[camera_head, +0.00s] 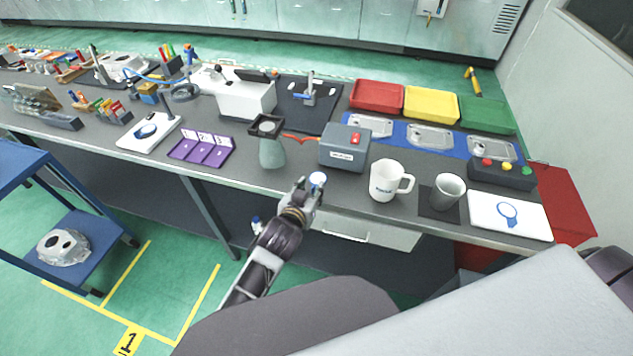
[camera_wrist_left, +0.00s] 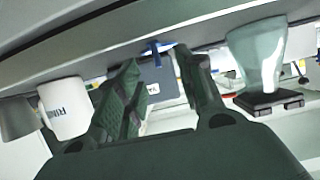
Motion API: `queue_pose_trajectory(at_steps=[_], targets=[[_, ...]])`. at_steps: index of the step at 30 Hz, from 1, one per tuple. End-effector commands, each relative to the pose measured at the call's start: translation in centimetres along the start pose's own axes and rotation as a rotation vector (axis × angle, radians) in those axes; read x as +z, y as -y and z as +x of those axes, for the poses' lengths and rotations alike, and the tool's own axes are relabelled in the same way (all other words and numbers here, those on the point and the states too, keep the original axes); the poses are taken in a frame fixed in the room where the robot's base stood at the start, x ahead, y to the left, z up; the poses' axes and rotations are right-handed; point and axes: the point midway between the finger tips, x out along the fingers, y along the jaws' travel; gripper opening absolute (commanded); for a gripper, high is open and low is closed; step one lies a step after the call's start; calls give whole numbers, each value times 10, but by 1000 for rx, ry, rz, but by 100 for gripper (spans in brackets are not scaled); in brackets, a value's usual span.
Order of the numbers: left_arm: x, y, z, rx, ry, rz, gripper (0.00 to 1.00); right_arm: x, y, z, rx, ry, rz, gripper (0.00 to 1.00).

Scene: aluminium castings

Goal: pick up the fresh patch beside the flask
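A small round white patch with blue on it (camera_head: 317,179) lies near the front edge of the bench, to the right of the flask. The flask (camera_head: 271,151) is grey-green, wide at the base, and stands upright with a dark square piece at its top. My left gripper (camera_head: 309,188) is open and empty, just in front of the patch. In the left wrist view, the open fingers (camera_wrist_left: 160,80) point towards the bench edge, with a blue piece (camera_wrist_left: 155,50) between and beyond them. The flask (camera_wrist_left: 258,52) appears upside down at right there. My right gripper is not in view.
A grey box with a red switch (camera_head: 344,147) stands behind the patch. A white mug (camera_head: 385,181) and a grey cup (camera_head: 447,190) stand to the right. A purple tray (camera_head: 203,155) lies left of the flask. The bench's front edge is close to the gripper.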

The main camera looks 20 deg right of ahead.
Motion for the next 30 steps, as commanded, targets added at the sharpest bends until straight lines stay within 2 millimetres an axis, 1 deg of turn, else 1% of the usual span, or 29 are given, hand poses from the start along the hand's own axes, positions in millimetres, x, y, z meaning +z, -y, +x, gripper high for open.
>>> queue_pose_trajectory(at_steps=[6,12,27,30], targets=[[0,0,19,0,0,1,38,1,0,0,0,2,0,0],[0,0,29,0,1,1,38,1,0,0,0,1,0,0],[0,0,29,0,1,0,38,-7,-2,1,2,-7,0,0],[0,0,29,0,1,0,25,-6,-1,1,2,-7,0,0]])
